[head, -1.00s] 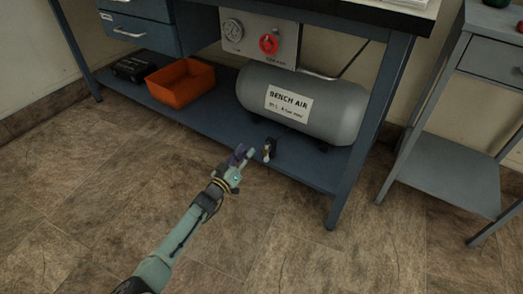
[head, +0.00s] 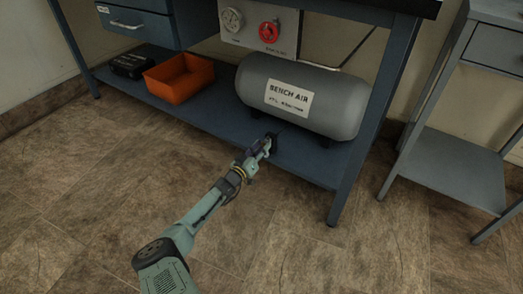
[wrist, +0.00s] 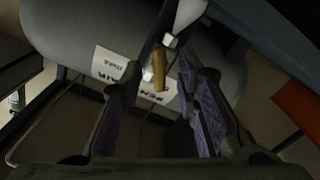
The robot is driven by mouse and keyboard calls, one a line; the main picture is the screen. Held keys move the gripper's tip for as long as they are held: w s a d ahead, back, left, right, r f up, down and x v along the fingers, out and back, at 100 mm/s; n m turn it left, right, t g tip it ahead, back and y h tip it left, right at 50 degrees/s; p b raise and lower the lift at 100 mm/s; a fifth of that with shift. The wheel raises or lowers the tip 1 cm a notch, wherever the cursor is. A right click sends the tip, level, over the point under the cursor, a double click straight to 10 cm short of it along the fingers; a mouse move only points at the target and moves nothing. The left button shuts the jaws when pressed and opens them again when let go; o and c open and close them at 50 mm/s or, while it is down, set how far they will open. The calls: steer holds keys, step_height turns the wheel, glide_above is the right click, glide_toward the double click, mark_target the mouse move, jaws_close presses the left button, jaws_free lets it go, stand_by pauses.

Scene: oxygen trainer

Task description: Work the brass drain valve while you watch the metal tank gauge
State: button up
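The grey tank (head: 330,108) lies on the bench's lower shelf with a white "BENCH AIR" label. The brass drain valve lever (wrist: 159,70) shows in the wrist view, in front of the tank. My gripper (head: 263,147) is at the shelf's front edge, below the tank's left part, and hides the lever in the head view. In the wrist view its two purple-padded fingers stand apart on either side of the lever, with gaps visible. A round metal gauge (head: 232,20) sits on the panel above the tank; its needle is too small to read.
A red knob (head: 269,32) is on the panel right of the gauge. An orange bin (head: 180,92) and a black case (head: 133,64) stand on the shelf at left. A bench leg (head: 362,140) and a grey cart (head: 455,172) are at right. The floor in front is clear.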

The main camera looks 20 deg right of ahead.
steer(key=shift+c, duration=0.4)
jaws_close()
steer(key=shift+w, duration=0.1)
